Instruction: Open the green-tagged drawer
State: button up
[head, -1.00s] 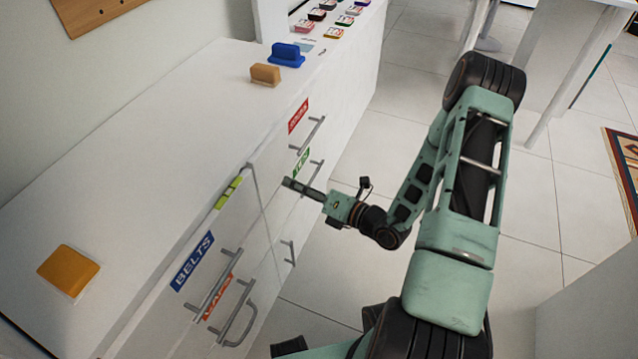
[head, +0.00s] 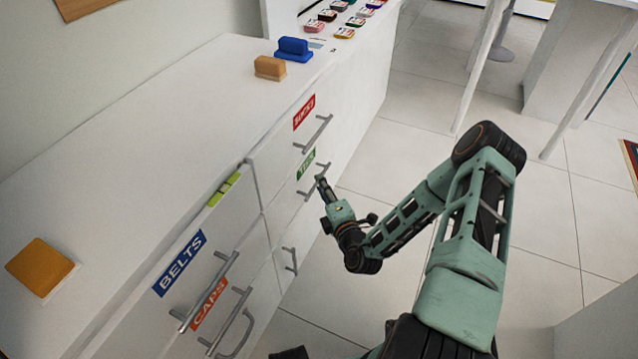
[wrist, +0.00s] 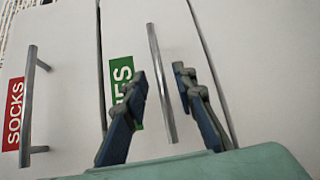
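The green-tagged drawer (wrist: 113,35) is shut, in the dresser's right column below the red-tagged SOCKS drawer. Its green tag (head: 306,163) is partly covered by a finger in the wrist view (wrist: 122,75). Its bar handle (wrist: 160,85) shows between my gripper's two fingers in the wrist view. My gripper (head: 321,181) is at this handle in the head view. The fingers (wrist: 160,76) are apart, one on each side of the bar, with visible gaps. I cannot tell how deep the bar sits between them.
The SOCKS drawer handle (head: 318,134) is just above. The BELTS (head: 180,263) and CAPS (head: 209,304) drawers are at the left. A lower handle (head: 290,260) is below. Blue (head: 293,49), tan (head: 270,68) and orange (head: 40,267) items sit on top. Tiled floor is open to the right.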

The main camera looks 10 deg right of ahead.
jog(key=shift+w+a+f+b, duration=0.1)
jog(key=shift+w+a+b, duration=0.05)
jog(key=shift+w, duration=0.7)
jog(key=shift+w+a+f+b, duration=0.1)
jog(key=shift+w+b, duration=0.05)
jog(key=shift+w, duration=0.65)
grip_shut()
